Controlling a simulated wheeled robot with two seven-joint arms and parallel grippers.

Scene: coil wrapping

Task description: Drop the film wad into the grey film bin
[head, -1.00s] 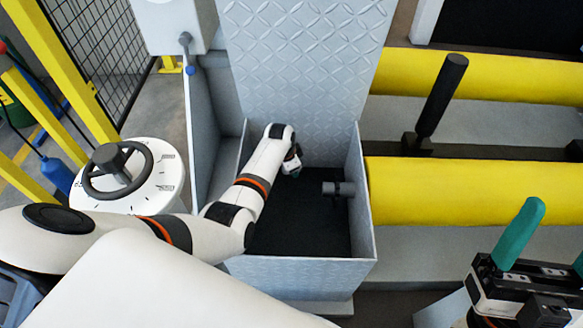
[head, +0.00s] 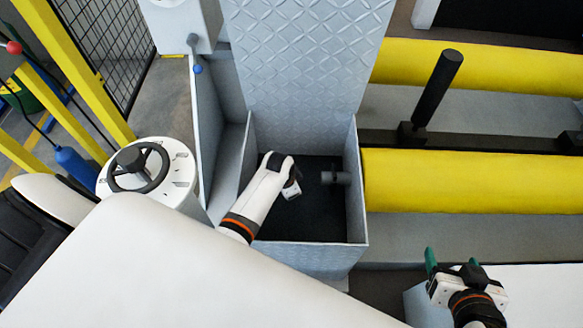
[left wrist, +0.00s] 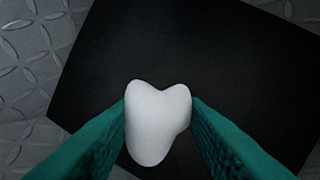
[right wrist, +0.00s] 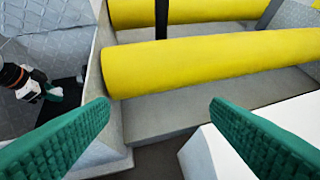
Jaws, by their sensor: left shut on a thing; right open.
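The white, lumpy film wad (left wrist: 157,120) is between the green fingers of my left gripper (left wrist: 158,103) in the left wrist view. That gripper is shut on it, above the dark floor of the bin. In the head view my left arm reaches into the grey film bin (head: 310,260), which has patterned metal walls. There the wad and the left fingertips are hidden by my wrist. My right gripper (head: 452,262) is open and empty, right of the bin; its spread fingers also show in the right wrist view (right wrist: 160,106).
A grey horizontal stub (head: 338,178) sticks out inside the bin at its right. Yellow rollers (head: 460,188) and a black post (head: 437,90) stand to the right. A handwheel (head: 138,165) on a white dial is left of the bin. A tall patterned panel (head: 305,65) rises behind.

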